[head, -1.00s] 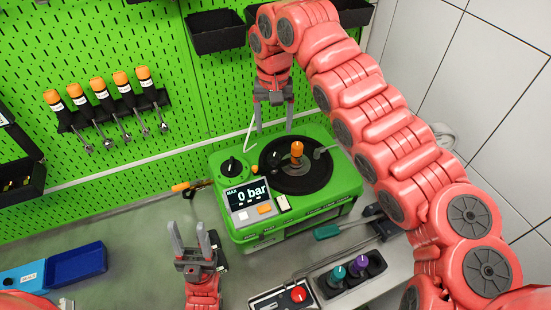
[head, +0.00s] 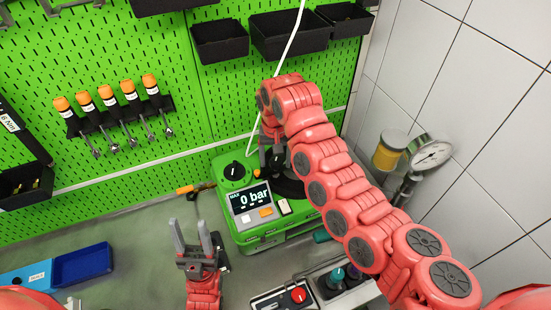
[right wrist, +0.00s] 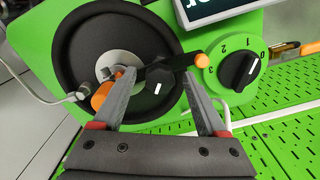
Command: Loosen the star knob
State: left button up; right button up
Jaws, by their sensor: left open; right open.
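The green pump bench (head: 238,172) stands on the table with a display reading 0 bar. In the right wrist view, a black lobed knob (right wrist: 160,88) with a white mark, probably the star knob, shows over the black disc (right wrist: 85,35). My right gripper (right wrist: 158,76) is open, with its fingers on either side of this knob in the picture; contact cannot be told. In the head view my right gripper (head: 272,155) is low over the bench, and my arm hides much of the disc. My left gripper (head: 196,236) is open and empty, in front of the bench.
A numbered dial (right wrist: 238,70) and an orange-tipped bar lie close to the right fingers. A pressure gauge (head: 430,153) and yellow-filled jar (head: 390,150) stand at right. A control box with a red button (head: 298,295) is in front. A blue tray (head: 82,266) lies at left.

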jog(key=shift+f, duration=0.15)
grip_shut()
dwell(0.4)
